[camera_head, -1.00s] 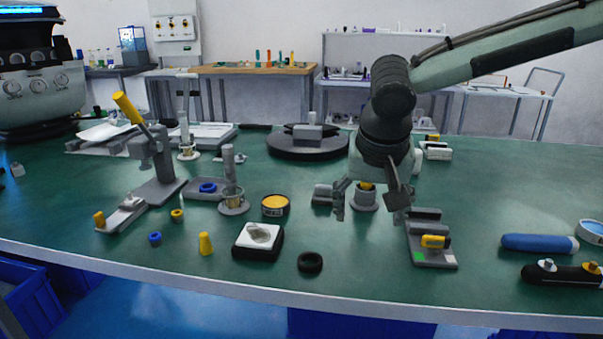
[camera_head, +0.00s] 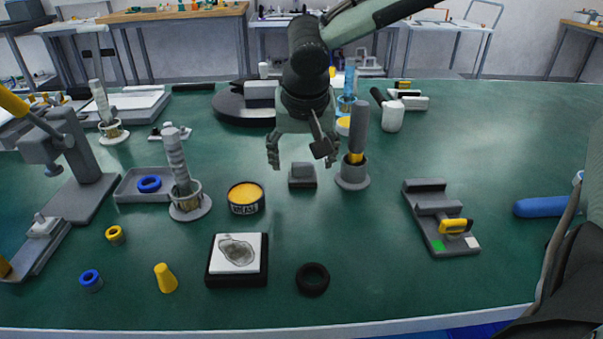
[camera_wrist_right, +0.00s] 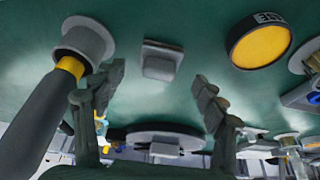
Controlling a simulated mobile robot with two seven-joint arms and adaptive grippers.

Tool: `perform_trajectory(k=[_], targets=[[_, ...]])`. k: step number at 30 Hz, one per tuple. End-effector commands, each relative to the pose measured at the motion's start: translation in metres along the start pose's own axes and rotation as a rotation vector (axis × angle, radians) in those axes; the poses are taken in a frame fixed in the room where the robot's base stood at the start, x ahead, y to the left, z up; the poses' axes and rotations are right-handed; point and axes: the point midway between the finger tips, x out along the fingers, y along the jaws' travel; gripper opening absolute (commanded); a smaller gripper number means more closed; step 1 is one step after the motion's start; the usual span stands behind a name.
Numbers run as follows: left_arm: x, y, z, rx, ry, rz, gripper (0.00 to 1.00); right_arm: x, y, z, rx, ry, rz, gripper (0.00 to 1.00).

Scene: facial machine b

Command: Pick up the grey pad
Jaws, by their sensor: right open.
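The grey pad (camera_head: 302,176) is a small grey block lying on the green table, just left of an upright grey post. My right gripper (camera_head: 299,154) hangs over the table just behind and above the pad in the head view, open with its fingers spread. In the right wrist view the pad (camera_wrist_right: 161,61) lies between and beyond the two open fingertips (camera_wrist_right: 153,84), apart from both. The gripper holds nothing. My left gripper is not in view.
The grey post with a yellow band (camera_head: 356,158) stands close to the right of the pad. A grease tin (camera_head: 246,197) is to its left. A black ring (camera_head: 312,279) and a black tray with a white plate (camera_head: 237,279) are in front. A round dark turntable (camera_head: 232,108) stands behind.

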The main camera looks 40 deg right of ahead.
Motion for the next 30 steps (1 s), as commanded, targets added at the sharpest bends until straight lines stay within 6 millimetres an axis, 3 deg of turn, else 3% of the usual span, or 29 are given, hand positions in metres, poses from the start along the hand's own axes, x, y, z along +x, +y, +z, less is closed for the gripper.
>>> perform_trajectory(k=[6, 14, 27, 30], targets=[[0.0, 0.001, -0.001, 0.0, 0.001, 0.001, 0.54, 0.027, 0.002, 0.0, 0.0, -0.001, 0.002, 0.72], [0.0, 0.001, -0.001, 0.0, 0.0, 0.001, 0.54, 0.028, 0.002, -0.001, 0.001, 0.001, 0.001, 0.72], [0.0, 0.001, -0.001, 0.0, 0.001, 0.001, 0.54, 0.028, 0.002, -0.001, 0.001, 0.001, 0.001, 0.18], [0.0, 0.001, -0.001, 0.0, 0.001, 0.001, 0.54, 0.028, 0.002, -0.001, 0.001, 0.001, 0.001, 0.18]])
